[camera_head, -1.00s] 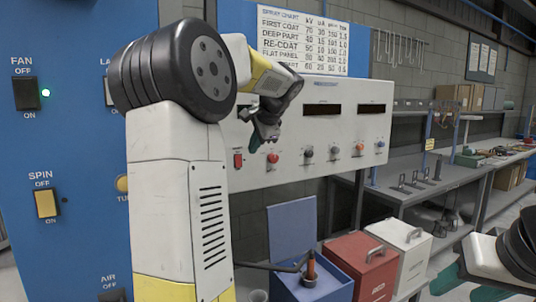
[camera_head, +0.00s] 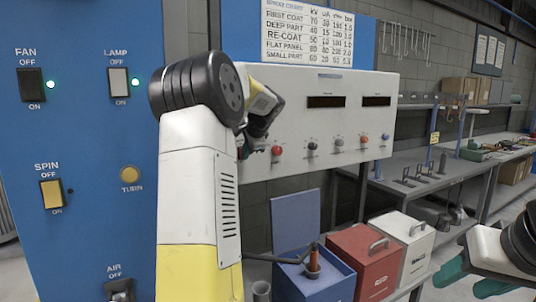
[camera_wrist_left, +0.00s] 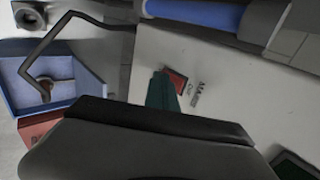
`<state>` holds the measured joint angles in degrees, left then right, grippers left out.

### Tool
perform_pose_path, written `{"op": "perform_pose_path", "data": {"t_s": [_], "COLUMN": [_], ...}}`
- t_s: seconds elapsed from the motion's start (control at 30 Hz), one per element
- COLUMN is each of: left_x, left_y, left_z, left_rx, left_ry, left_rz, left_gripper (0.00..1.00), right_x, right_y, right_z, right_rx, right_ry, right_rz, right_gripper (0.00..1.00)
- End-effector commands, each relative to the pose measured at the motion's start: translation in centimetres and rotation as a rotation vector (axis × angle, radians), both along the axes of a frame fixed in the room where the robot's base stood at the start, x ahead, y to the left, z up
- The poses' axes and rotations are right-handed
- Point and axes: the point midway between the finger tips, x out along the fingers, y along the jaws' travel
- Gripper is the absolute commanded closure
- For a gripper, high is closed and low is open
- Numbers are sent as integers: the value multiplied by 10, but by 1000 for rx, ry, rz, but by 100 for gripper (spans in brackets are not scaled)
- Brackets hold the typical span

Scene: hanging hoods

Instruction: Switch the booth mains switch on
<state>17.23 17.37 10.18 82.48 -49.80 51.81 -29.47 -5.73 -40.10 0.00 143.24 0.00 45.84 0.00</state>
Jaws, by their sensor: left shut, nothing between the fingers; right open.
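The booth mains switch (camera_wrist_left: 176,83) is a small red rocker beside the lettering MAINS on the white control panel (camera_head: 345,130), seen in the left wrist view. In the head view my left arm hides it. My left gripper (camera_head: 246,151) is shut and empty, low at the panel's left end. In the left wrist view its green fingertips (camera_wrist_left: 160,90) overlap the edge of the red rocker; I cannot tell whether they touch it. The switch's position is not readable. My right gripper (camera_head: 472,280) is open and empty at the lower right, far from the panel.
A red knob (camera_head: 277,150) and several other knobs line the panel's lower edge. The blue cabinet (camera_head: 95,200) with FAN, LAMP and SPIN switches stands left. Below the panel are an open blue box (camera_head: 325,289), a red box (camera_head: 362,262) and a white box (camera_head: 408,238).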

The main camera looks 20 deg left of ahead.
Motion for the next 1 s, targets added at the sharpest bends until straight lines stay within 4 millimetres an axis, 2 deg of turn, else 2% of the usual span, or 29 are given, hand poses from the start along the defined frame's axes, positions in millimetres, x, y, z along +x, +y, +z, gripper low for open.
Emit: {"op": "perform_pose_path", "data": {"t_s": [0.5, 1.0], "left_x": [2, 2], "left_y": [3, 3], "left_z": [-1, 16], "left_rx": [-1, 2], "left_ry": [1, -2], "left_rz": [1, 1], "left_gripper": [100, 100], "right_x": [0, 0], "right_y": [0, 0], "right_z": [0, 0], "right_rx": [0, 0], "right_ry": [0, 0], "right_rz": [0, 0], "right_gripper": [50, 50]}}
